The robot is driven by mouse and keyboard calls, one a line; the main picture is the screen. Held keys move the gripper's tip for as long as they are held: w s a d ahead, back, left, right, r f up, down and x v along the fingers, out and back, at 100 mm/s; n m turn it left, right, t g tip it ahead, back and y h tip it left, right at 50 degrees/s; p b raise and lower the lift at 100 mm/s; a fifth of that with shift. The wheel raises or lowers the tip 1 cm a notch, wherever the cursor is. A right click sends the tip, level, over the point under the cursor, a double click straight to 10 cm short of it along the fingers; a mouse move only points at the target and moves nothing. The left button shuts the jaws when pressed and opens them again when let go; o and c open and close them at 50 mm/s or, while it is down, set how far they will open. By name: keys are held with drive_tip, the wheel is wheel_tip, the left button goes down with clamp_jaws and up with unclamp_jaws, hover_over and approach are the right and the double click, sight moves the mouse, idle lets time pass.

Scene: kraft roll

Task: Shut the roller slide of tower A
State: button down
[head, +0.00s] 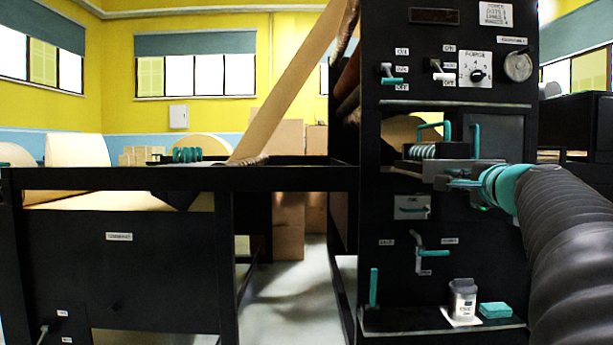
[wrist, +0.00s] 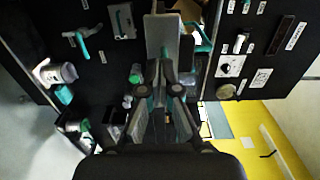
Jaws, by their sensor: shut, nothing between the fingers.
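The black tower (head: 400,215) stands at the right in the head view. A grey slide (head: 432,167) sticks out of its opening towards me, with a ribbed teal-and-white roller (head: 422,151) on it. Teal upright handles show behind the roller. In the wrist view a grey plate, apparently the slide (wrist: 157,32), lies just beyond my fingertips. My gripper (head: 452,183) is at the slide's front right end, shut and empty; the wrist view shows its fingers (wrist: 161,70) together. I cannot tell whether the fingers touch the slide. The tower's letter is not readable.
Switches and a dial (head: 478,75) are above the opening. A teal lever (head: 420,252) and a lower shelf (head: 440,320) with a grey-lidded canister (head: 462,300) and a teal block (head: 495,310) are below. A black bench (head: 120,250) stands left, with brown paper (head: 290,90) rising above it.

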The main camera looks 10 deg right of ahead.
sight(436, 173)
drive_tip(key=p+x, duration=0.1)
drive_tip(key=x, duration=0.8)
drive_tip(key=shift+w, duration=0.2)
drive_tip(key=shift+w, duration=0.1)
